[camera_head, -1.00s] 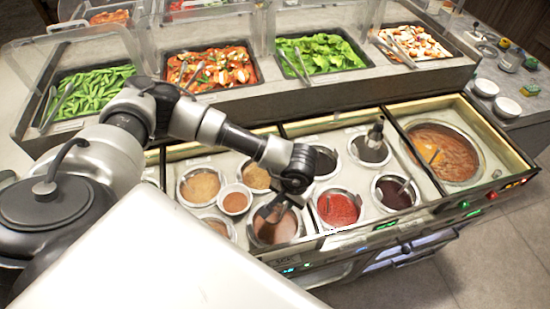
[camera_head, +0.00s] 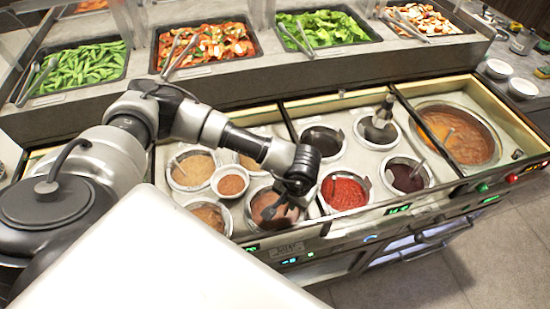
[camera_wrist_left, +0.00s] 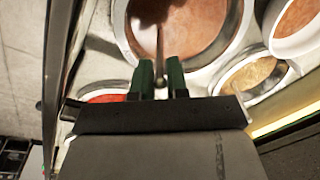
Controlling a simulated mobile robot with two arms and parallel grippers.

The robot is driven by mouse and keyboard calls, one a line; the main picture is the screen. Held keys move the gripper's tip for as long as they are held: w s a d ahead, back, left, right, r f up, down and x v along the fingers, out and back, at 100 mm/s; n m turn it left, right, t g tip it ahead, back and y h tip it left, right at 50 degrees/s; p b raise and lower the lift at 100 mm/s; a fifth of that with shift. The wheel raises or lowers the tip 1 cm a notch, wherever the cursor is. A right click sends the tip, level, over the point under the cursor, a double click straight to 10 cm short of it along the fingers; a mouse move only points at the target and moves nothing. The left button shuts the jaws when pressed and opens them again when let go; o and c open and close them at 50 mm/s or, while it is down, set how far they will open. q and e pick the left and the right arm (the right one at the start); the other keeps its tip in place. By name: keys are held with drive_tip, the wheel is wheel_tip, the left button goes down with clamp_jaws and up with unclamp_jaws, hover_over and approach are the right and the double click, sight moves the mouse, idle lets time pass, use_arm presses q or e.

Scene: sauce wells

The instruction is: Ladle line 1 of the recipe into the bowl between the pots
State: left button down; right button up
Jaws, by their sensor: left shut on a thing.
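My left gripper (camera_head: 282,209) is over a pot of orange-brown sauce (camera_head: 267,207) in the front row. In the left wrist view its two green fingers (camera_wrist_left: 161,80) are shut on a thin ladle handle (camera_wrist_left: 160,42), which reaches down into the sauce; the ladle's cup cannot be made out. The small white bowl (camera_head: 219,190) sits between the pots, just left of the gripper, with reddish-brown contents. Its white rim also shows at the top right of the left wrist view (camera_wrist_left: 284,46). My right gripper is not in view.
Nearby pots hold tan sauce (camera_head: 193,170), red sauce (camera_head: 343,193) and dark sauce (camera_head: 407,178). A dark-topped utensil (camera_head: 384,110) stands in a back pot. A large pot of orange soup (camera_head: 470,140) is at right. Food trays, including green leaves (camera_head: 325,28), line the back.

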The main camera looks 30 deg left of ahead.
use_arm(q)
drive_tip(key=shift+f+b, duration=0.25)
drive_tip(key=shift+b, duration=0.15)
idle(0.5)
drive_tip(key=shift+s, duration=0.1)
drive_tip(key=shift+c, duration=2)
unclamp_jaws()
drive_tip(key=shift+r, duration=0.1)
drive_tip(key=shift+r+p, duration=2.8)
drive_tip(key=shift+r, duration=1.65)
drive_tip(key=shift+f, duration=0.1)
